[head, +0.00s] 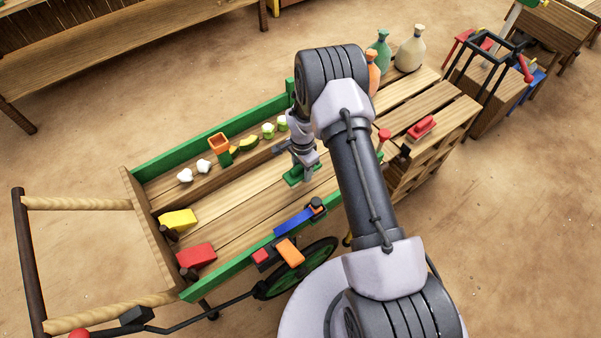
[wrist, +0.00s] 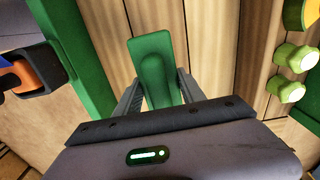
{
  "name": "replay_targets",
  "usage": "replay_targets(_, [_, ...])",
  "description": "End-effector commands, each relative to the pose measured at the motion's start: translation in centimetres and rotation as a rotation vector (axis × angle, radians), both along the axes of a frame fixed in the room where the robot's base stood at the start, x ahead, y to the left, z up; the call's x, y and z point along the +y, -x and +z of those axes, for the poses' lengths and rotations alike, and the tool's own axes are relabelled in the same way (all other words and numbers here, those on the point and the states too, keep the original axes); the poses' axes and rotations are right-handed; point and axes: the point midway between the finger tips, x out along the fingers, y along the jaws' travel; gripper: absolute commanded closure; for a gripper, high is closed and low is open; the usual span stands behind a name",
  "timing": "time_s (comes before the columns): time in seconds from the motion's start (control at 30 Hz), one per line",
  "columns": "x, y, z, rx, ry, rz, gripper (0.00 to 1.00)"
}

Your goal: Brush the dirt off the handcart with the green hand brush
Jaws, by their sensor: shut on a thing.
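The green hand brush (wrist: 155,62) is between the two fingers of my gripper (wrist: 156,90) in the wrist view, and my gripper is shut on it. In the head view the brush (head: 294,179) shows under my gripper (head: 305,170), low over the right part of the handcart bed. I cannot tell whether its bristles touch the boards. The wooden handcart (head: 222,212) has green side rails and a plank bed. I cannot make out dirt on the boards that show. My arm hides the cart's right end.
A yellow block (head: 178,220), a red block (head: 196,255), an orange cup (head: 219,142) and several small vegetables lie along the cart's edges. A blue tool (head: 294,221) is at the near rail. A red brush (head: 421,127) and bottles (head: 410,50) stand right. The bed's middle is clear.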

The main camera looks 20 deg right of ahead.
Motion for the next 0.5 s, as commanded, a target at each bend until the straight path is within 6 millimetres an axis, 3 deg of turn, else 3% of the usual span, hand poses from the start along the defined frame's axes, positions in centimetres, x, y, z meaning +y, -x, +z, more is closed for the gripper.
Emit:
replay_targets(0.2, [-0.4,-0.2,2.0,-0.001,0.001,0.002,0.97])
replay_targets(0.5, [-0.6,-0.3,2.8,0.000,0.000,0.004,0.97])
